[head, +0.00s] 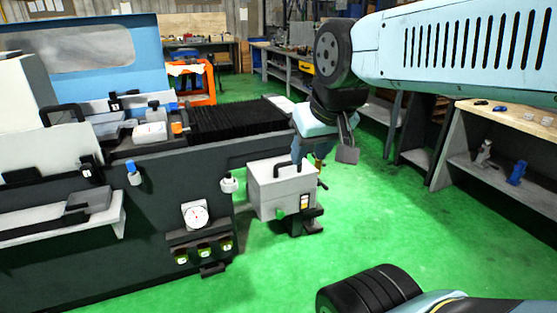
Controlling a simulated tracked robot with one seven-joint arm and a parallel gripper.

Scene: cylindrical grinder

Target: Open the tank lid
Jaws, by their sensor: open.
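The tank (268,202) is a light grey box on the green floor, beside the right end of the dark grinder body. Its lid (268,176) is a flat grey top that looks closed, with a black bar handle (288,166) on it. My gripper (309,160) hangs down from my arm at the rear right of the lid, close to the handle in the picture. The jaws are open and nothing shows between them. The fingertips are small and partly overlap the tank's back edge, so I cannot tell whether they touch the handle.
The grinder (130,240) fills the left side, with a dial gauge (195,214) and knobs on its front. A shelf bench (500,150) stands at the right. An orange cart (195,85) stands behind. The green floor right of the tank is clear.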

